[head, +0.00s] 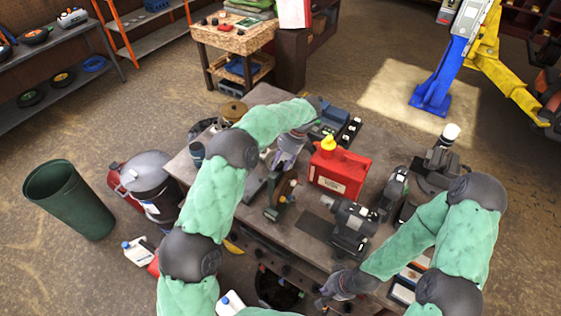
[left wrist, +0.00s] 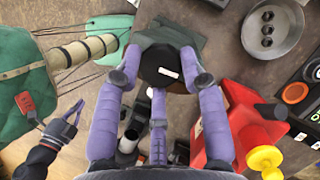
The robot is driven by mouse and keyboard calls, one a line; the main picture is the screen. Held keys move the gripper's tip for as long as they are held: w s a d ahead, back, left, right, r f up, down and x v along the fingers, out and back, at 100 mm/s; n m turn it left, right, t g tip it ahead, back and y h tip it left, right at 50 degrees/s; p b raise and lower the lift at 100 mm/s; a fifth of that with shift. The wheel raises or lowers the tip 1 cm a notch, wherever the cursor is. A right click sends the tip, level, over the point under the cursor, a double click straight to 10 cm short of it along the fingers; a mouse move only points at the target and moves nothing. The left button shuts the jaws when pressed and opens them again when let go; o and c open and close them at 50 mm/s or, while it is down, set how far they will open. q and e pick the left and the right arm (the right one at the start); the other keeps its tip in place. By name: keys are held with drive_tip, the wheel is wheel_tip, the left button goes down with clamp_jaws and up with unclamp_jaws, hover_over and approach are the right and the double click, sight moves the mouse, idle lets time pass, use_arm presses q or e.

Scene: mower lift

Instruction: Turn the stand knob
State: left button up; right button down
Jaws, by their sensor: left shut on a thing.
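The stand knob (left wrist: 161,66) is a black round piece with a small white mark, seen in the left wrist view. My left gripper (left wrist: 160,68) has its purple fingers on both sides of the knob and is shut on it. In the head view my left gripper (head: 287,155) points down over the workbench, left of the red can, and its arm hides the knob. A dark stand (left wrist: 172,32) lies beneath the knob. My right gripper (head: 332,289) is low by the bench's front edge, away from the knob; its fingers are too small to judge.
A red can (head: 340,168) with a yellow cap stands close to the left gripper. A grey power tool (head: 353,225) and other tools crowd the right of the workbench (head: 310,226). A green bin (head: 70,198) stands on the floor at left.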

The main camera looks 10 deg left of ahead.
use_arm(q)
drive_tip(key=shift+s+a+f+m, duration=0.1)
drive_tip(key=shift+a+m, duration=0.1)
drive_tip(key=shift+m, duration=0.2)
drive_tip(key=o, duration=1)
drive_tip(key=shift+o, duration=0.7)
drive_tip(key=shift+a, duration=0.2)
drive_tip(key=shift+d, duration=0.1)
drive_tip(key=shift+d+r, duration=0.15)
drive_tip(key=shift+r, duration=0.05)
drive_tip(key=shift+d+r, duration=0.15)
drive_tip(key=shift+r, duration=0.2)
drive_tip(key=v, duration=1)
drive_tip(key=shift+r, duration=0.45)
